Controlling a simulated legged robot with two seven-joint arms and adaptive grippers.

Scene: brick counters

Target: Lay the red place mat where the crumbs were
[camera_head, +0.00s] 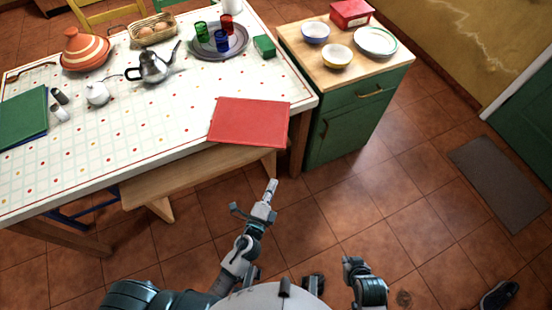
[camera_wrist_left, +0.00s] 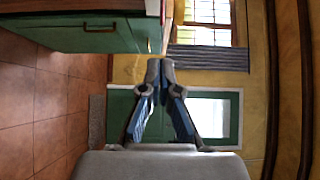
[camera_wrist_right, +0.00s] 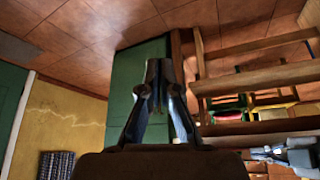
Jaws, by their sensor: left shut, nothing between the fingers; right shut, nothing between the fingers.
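The red place mat (camera_head: 250,121) lies flat on the white patterned table (camera_head: 150,150), near its right end. Its front edge reaches the table's front edge and seems to stick out slightly past it. No crumbs can be made out on the table. My left gripper (camera_head: 271,187) is shut and empty, in front of the table and bench, apart from the mat. It also shows shut in the left wrist view (camera_wrist_left: 160,68). My right gripper is shut and empty in the right wrist view (camera_wrist_right: 159,68). In the head view my right arm is low, over the floor.
Green mats (camera_head: 22,118) lie at the table's left end. A teapot (camera_head: 153,66), a tagine (camera_head: 84,50), an egg basket (camera_head: 153,30) and a tray with cups (camera_head: 240,42) stand further back. A wooden bench (camera_head: 190,182) runs along the front. A green cabinet (camera_head: 350,115) with bowls stands right.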

